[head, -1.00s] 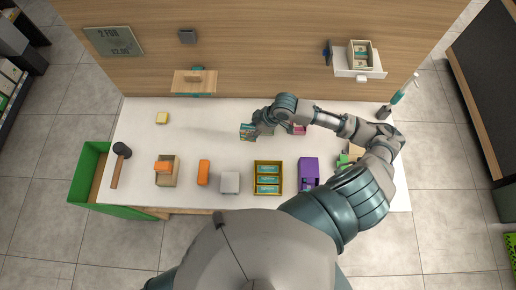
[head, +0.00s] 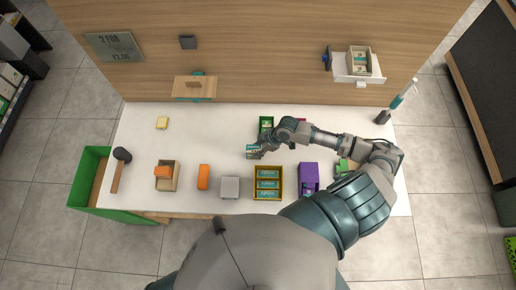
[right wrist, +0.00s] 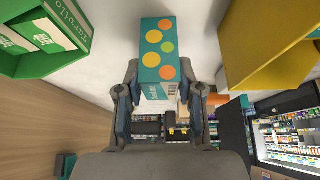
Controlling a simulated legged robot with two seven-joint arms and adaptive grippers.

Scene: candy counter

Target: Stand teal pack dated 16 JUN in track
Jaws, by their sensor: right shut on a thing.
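My right gripper (head: 254,149) is shut on a teal pack (head: 253,152) above the white counter. A green tray (head: 266,118) with packs stands behind the gripper, also in the wrist view (right wrist: 70,62). My left gripper is out of view.
On the counter (head: 140,145) are a purple tray (head: 308,172), a grey block (head: 230,187), an orange block (head: 203,176), a tan box (head: 166,183), a hammer (head: 120,165) and a yellow block (head: 162,123). The left middle is clear.

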